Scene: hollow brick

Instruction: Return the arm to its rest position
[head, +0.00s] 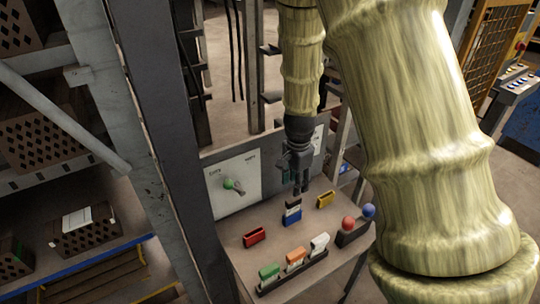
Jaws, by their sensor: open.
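My arm, textured like pale wood, reaches down from the top of the head view. My gripper (301,188) is dark, points down and is open, with nothing visible between its fingers. It is over the back half of a small worktable (235,269). A blue block with a white band and dark top (292,214) stands on the table just below and slightly left of the fingertips. A small gap seems to lie between them, but I cannot be sure of it.
A red holder (254,237) and a yellow holder (325,200) sit nearby. A dark rack (293,278) bears green, orange and white blocks. Red and blue balls (348,224) top a dark stand. A panel with a green lever (232,186) stands behind. A grey post (170,130) rises left.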

